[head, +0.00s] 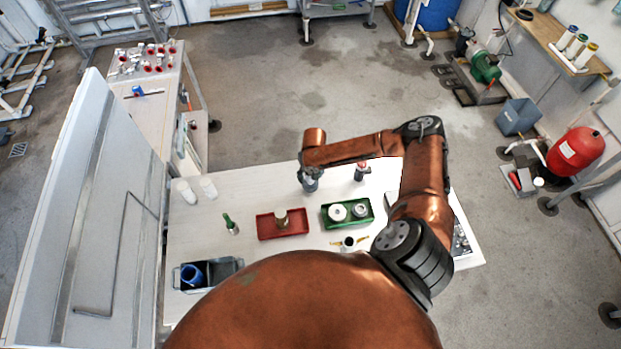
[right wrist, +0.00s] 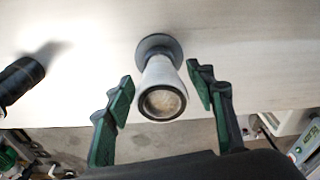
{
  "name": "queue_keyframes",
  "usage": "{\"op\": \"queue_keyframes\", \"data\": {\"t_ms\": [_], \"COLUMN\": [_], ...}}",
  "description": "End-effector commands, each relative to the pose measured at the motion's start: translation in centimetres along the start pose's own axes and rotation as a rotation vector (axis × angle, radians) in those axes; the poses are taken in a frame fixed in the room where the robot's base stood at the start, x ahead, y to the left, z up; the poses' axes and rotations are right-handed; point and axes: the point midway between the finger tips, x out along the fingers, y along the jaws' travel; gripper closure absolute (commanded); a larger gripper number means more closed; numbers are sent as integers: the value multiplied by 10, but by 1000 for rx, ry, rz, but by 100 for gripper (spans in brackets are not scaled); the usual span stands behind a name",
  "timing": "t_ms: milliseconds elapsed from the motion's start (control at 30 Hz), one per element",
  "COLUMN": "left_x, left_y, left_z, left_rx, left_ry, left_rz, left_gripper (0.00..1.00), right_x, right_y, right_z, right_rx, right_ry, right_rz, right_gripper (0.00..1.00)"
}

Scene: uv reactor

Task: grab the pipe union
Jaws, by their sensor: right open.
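In the right wrist view, a grey flared fitting (right wrist: 162,85) with a round dark foot and an open, ringed mouth stands on the table. It looks like the pipe union, though I cannot be sure. My right gripper (right wrist: 168,92) is open, its green-padded fingers on either side of the fitting with gaps on both sides. In the head view my right gripper (head: 310,183) points down over the far part of the table and largely hides the fitting. My left gripper is not in view.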

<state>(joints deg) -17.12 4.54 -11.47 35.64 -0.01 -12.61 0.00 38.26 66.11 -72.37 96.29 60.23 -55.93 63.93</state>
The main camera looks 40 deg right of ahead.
Motion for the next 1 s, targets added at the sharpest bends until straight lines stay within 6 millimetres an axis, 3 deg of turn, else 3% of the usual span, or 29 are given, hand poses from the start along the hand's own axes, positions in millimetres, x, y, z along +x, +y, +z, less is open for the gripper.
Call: {"op": "queue_keyframes", "data": {"t_ms": [200,500,1000], "left_x": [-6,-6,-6], "left_y": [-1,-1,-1], "left_z": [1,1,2], "left_rx": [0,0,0], "left_ry": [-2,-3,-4], "left_rz": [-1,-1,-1], "left_gripper": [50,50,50], "right_x": [28,33,32], "right_y": [-1,-1,-1], "right_z": [-1,-1,-1], "right_rx": [1,1,1], "right_ry": [-1,1,0], "right_rz": [1,-1,0], "right_gripper": [50,50,84]}}
